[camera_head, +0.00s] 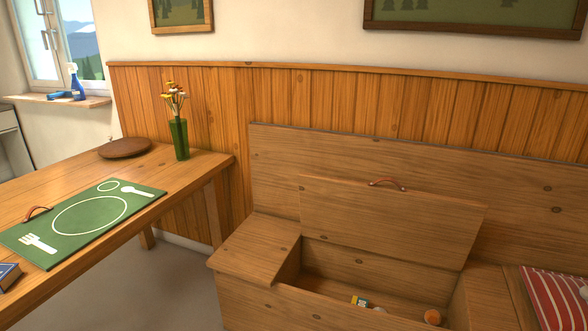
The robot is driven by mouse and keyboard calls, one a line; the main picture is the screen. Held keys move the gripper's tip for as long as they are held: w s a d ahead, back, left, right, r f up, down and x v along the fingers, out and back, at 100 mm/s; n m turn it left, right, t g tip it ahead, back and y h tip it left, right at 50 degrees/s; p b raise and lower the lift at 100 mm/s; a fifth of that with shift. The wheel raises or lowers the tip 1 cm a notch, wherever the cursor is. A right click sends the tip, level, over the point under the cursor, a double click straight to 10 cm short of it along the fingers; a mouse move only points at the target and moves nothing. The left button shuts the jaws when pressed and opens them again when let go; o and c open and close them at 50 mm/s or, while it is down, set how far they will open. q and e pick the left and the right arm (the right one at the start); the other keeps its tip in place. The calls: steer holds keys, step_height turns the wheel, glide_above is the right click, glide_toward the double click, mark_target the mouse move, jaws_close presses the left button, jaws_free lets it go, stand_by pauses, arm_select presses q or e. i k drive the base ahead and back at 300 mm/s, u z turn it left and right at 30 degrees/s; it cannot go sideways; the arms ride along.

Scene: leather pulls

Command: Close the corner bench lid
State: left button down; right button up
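The corner bench (262,246) is wooden and stands against the panelled wall, right of centre. Its lid (385,220) is raised and leans back near the backrest, with a brown leather pull (387,183) at its upper edge. The storage box (335,267) below is open. Inside lie a small green, white and yellow packet (360,301) and a round orange item (433,317). Neither of my grippers is in view.
A wooden table (195,164) on the left holds a green placemat (90,217), a vase of flowers (179,138), a round brown mat (124,148) and a blue book (8,275). A red striped cushion (552,297) lies on the bench at right. Floor shows between table and bench.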

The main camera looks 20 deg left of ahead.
mark_target(401, 222)
steer(key=u, duration=0.4)
steer(key=i, duration=0.8)
steer(key=z, duration=0.65)
steer(key=i, duration=0.45)
steer(key=z, duration=0.45)
